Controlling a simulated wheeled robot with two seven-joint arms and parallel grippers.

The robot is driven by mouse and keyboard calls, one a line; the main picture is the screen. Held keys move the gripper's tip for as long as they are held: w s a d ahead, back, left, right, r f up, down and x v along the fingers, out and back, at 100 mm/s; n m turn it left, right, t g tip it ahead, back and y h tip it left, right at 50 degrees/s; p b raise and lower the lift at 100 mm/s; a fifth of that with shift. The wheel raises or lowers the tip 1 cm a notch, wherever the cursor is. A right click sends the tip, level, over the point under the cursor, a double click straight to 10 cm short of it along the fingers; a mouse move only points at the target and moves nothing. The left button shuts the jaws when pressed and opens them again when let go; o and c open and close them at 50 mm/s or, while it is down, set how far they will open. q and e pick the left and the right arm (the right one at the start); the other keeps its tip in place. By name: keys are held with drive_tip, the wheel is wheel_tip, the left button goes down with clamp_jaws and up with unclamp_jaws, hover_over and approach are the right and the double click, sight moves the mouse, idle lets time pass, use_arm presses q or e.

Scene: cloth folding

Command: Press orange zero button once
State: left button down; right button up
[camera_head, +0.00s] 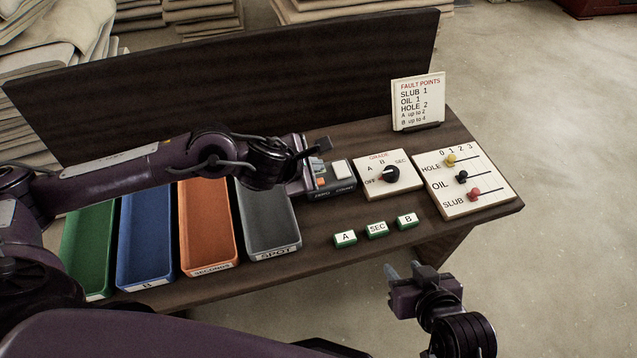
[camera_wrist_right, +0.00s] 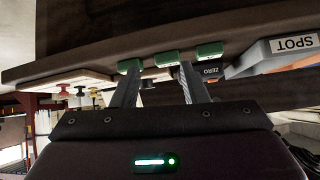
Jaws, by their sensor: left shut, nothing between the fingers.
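The dark counter box (camera_head: 334,189), lettered ZERO and COUNT along its front, stands on the table. My left gripper (camera_head: 324,147) is shut and empty, over the left rear of the box close to the orange button. I cannot tell whether it touches anything. My right gripper (camera_head: 405,270) is open and empty in front of the table; its spread fingers also show in the right wrist view (camera_wrist_right: 158,84).
Green, blue, orange and grey trays (camera_head: 268,222) stand to the left. A grade dial (camera_head: 389,174), a slider board (camera_head: 467,186), a fault card (camera_head: 418,101) and green A, SEC and B blocks (camera_head: 377,230) are to the right. A dark board (camera_head: 230,77) rises behind.

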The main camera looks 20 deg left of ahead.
sight(319, 182)
use_arm(q)
drive_tip(key=shift+f+b, duration=0.6)
drive_tip(key=shift+b, duration=0.05)
drive_tip(key=shift+f+b, duration=0.55)
drive_tip(key=shift+b, duration=0.05)
drive_tip(key=shift+f, duration=0.1)
use_arm(e)
drive_tip(key=w+r+t+y, duration=0.2)
drive_tip(key=r+t, duration=0.3)
drive_tip(key=r, duration=0.5)
drive_tip(key=w+r+t+y, duration=0.1)
drive_tip(key=w+r+t, duration=0.3)
drive_tip(key=r, duration=0.6)
drive_tip(key=shift+w+a+r+t+y, duration=0.3)
drive_tip(key=shift+w+t+y, duration=0.1)
drive_tip(key=shift+t, duration=0.5)
use_arm(q)
drive_tip(key=shift+f, duration=0.1)
use_arm(e)
drive_tip(key=shift+f, duration=0.15)
use_arm(q)
drive_tip(key=shift+f+b, duration=0.3)
drive_tip(key=shift+b, duration=0.4)
use_arm(e)
drive_tip(key=shift+f, duration=0.5)
